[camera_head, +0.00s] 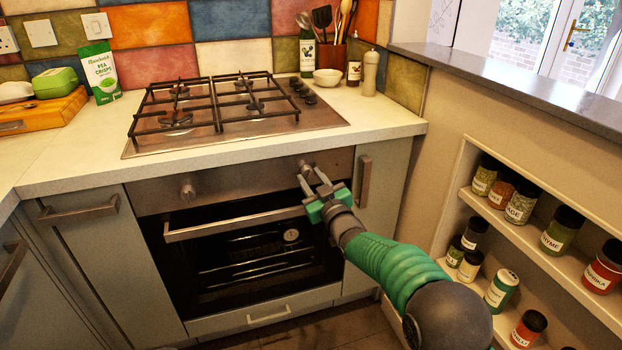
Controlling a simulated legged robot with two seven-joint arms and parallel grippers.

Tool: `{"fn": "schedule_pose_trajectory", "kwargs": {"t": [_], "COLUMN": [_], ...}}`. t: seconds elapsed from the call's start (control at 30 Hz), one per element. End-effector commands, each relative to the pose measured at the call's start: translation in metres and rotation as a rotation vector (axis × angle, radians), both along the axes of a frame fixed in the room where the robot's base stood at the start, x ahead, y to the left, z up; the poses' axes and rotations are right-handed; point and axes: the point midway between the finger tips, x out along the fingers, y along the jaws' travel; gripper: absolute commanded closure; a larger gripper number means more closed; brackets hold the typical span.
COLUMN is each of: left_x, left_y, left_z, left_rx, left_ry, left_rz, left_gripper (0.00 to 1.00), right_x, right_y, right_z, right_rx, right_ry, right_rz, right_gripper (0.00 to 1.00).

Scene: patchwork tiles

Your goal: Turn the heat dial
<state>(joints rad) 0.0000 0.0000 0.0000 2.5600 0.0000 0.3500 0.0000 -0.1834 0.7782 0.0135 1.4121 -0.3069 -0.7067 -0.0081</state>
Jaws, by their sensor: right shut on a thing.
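The oven (250,250) is built in under the counter, with a metal control strip (240,185) above its door. One round dial (188,190) sits on the left of the strip. A second dial (306,170) sits on the right of the strip. My right gripper (311,177) reaches to this right dial and its fingers are shut on it, one on each side. The fingers partly hide the dial, and its marking cannot be read. Which dial sets the heat cannot be told from labels. My left gripper is not in view.
The oven door handle (235,226) runs just below my right gripper. A cupboard handle (365,181) stands close to its right. The gas hob (230,112) lies on the counter above. Shelves of spice jars (521,203) are at the right.

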Motion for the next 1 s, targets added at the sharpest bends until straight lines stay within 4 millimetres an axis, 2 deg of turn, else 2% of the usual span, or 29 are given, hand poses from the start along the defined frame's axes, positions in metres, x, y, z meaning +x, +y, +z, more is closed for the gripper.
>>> {"fn": "schedule_pose_trajectory", "kwargs": {"t": [0.03,0.4,1.0], "left_x": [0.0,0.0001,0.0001], "left_y": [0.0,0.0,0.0], "left_z": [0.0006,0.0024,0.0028], "left_rx": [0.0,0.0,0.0], "left_ry": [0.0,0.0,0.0], "left_rz": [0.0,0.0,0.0], "left_gripper": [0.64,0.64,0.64], "right_x": [-0.0009,-0.0005,-0.0006], "right_y": [0.0012,0.0001,0.0002], "right_z": [-0.0079,-0.0073,-0.0072], "right_rx": [-0.044,-0.271,-0.347], "right_ry": [0.003,-0.071,-0.096], "right_rz": [0.003,0.003,0.004], "right_gripper": [1.0,1.0,1.0]}}
